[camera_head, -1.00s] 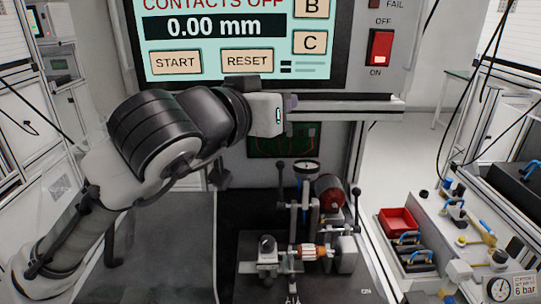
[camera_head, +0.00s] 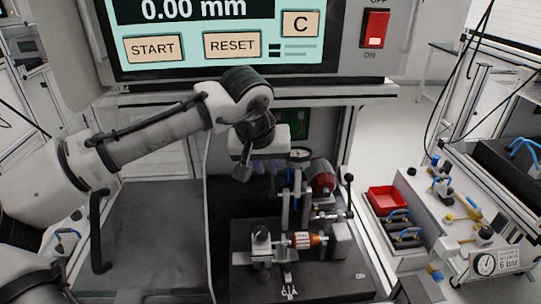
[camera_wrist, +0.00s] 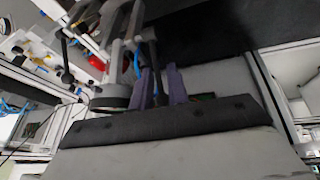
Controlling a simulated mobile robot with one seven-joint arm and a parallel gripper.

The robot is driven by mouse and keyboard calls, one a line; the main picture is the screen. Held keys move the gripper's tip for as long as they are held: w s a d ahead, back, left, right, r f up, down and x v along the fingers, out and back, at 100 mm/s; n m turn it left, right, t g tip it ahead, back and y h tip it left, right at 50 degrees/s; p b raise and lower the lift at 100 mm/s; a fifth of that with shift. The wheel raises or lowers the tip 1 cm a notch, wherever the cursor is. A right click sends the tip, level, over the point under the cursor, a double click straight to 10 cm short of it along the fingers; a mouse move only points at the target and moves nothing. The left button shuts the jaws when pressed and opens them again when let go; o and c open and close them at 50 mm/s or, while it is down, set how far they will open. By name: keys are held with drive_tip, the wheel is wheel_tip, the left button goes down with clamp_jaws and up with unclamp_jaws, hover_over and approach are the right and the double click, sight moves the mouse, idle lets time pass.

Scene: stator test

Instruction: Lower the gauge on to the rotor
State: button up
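The gauge (camera_head: 300,153), a round dial, sits at the top of an upright stand on the test fixture. The rotor (camera_head: 303,240), with a copper-orange band, lies horizontally between supports below it. My gripper (camera_head: 262,167) is beside the gauge, to its left and partly in front of the fixture's back. In the wrist view, my gripper's two purple fingers (camera_wrist: 162,75) stand apart with nothing clearly held between them. A round dark-rimmed body, seemingly the gauge (camera_wrist: 110,98), is just left of the fingers. Whether a finger touches it cannot be told.
A black-knobbed lever (camera_head: 349,180) rises at the fixture's right. A red motor-like cylinder (camera_head: 321,177) is behind the stand. The screen (camera_head: 190,45) hangs above my arm. The dark mat (camera_head: 155,225) at left is clear.

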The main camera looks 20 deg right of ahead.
drive_tip(key=shift+w+d+r+p, duration=0.1)
drive_tip(key=shift+w+d+p, duration=0.2)
drive_tip(key=shift+w+d, duration=0.7)
drive_tip(key=shift+w+a+f, duration=0.1)
drive_tip(key=shift+w+f, duration=0.1)
drive_tip(key=shift+f, duration=0.45)
drive_tip(key=shift+c, duration=0.3)
clamp_jaws()
